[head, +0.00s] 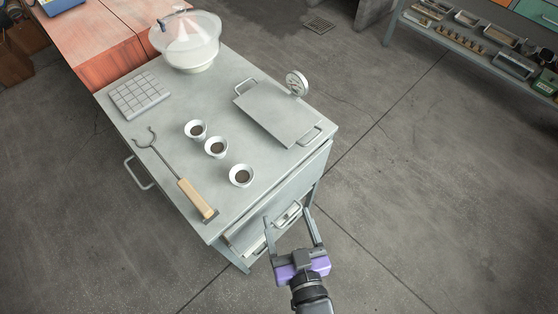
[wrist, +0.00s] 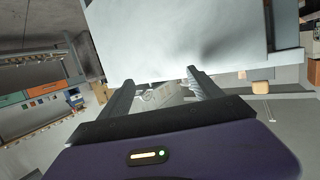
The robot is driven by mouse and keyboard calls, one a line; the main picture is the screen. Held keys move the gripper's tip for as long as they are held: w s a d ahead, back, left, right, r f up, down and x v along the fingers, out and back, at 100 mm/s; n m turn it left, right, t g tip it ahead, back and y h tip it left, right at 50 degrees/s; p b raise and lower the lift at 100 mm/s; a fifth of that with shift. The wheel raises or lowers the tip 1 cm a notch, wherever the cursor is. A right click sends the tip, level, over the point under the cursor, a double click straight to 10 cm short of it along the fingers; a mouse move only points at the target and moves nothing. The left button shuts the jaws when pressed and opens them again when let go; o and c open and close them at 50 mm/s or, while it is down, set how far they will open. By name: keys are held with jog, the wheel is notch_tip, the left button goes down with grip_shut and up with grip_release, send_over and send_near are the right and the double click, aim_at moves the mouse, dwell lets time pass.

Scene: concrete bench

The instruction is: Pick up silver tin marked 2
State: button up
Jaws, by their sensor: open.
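No tin with a readable 2 shows in either view. My gripper (head: 287,214) is open in front of the bench's near side, below its top; its fingertips also show in the wrist view (wrist: 160,78). A small pale silvery thing (wrist: 160,97) shows between the fingers in the wrist view. I cannot tell whether it is a tin or how far beyond the fingers it is. In the head view a pale shape (head: 288,214) lies between the fingers at the bench front; its kind is unclear.
The grey bench (head: 225,95) carries three white cups (head: 241,175), a two-handled tray (head: 277,112), a dial gauge (head: 297,84), a wooden-handled fork tool (head: 190,191), a gridded block (head: 139,95) and a clear dome (head: 185,40). Floor right of the bench is clear; a shelf (head: 480,42) stands beyond.

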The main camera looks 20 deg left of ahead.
aim_at(240, 171)
jog(key=shift+n+g+y, duration=0.5)
jog(key=shift+n+g, duration=0.3)
jog(key=a+r+p, duration=0.2)
jog(key=w+a+r+p, duration=0.1)
jog(key=a+r+p, duration=0.1)
jog(key=a, duration=0.1)
jog(key=w+a+r+p, duration=0.1)
jog(key=a+r+p, duration=0.1)
jog(key=r+p, duration=0.1)
jog(key=shift+w+a, duration=0.15)
jog(key=shift+a+f+n+g+p, duration=0.2)
jog(key=shift+a+n+g+p, duration=0.15)
jog(key=shift+a+p, duration=0.6)
jog(key=shift+a+f+g, duration=0.25)
jog(key=shift+a+f, duration=0.05)
jog(key=shift+a, duration=0.2)
jog(key=shift+r+p+x, duration=0.1)
jog(key=shift+p+x, duration=0.15)
jog(key=shift+x, duration=1.65)
jog(key=shift+r+p+x, duration=0.15)
jog(key=shift+p+x, duration=0.05)
jog(key=shift+x, duration=1.7)
jog(key=shift+a, duration=0.1)
jog(key=c, duration=1.4)
